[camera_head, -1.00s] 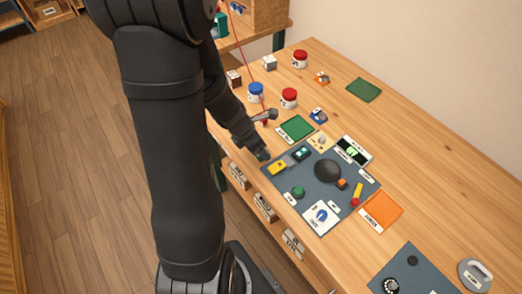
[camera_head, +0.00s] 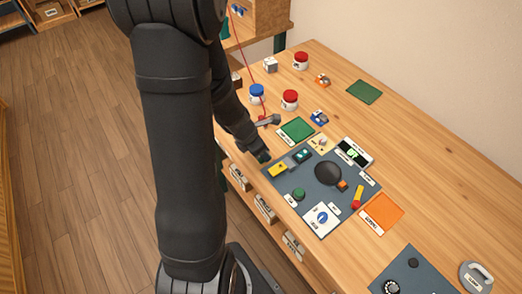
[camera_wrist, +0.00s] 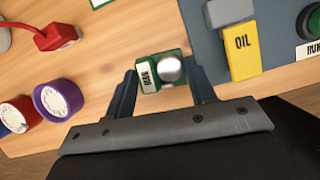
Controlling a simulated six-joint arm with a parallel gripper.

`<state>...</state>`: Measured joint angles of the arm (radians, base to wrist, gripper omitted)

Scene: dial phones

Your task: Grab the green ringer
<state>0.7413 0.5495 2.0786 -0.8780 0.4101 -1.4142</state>
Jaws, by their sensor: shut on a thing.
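The green ringer (camera_wrist: 171,70) is a small green block with a silver dome and a white label. In the wrist view it sits between the two fingers of my gripper (camera_wrist: 163,82), which is shut on it. In the head view my gripper (camera_head: 262,156) is low at the table's near edge, beside the grey board's upper left corner. The ringer is mostly hidden there, and I cannot tell whether it touches the table.
The grey board (camera_head: 285,203) holds a yellow OIL block (camera_wrist: 241,50), a dark round piece (camera_head: 328,173) and a green button (camera_head: 299,194). A green mat (camera_head: 297,130) and an orange mat (camera_head: 382,213) lie nearby. Red- and blue-lidded jars stand at the back left.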

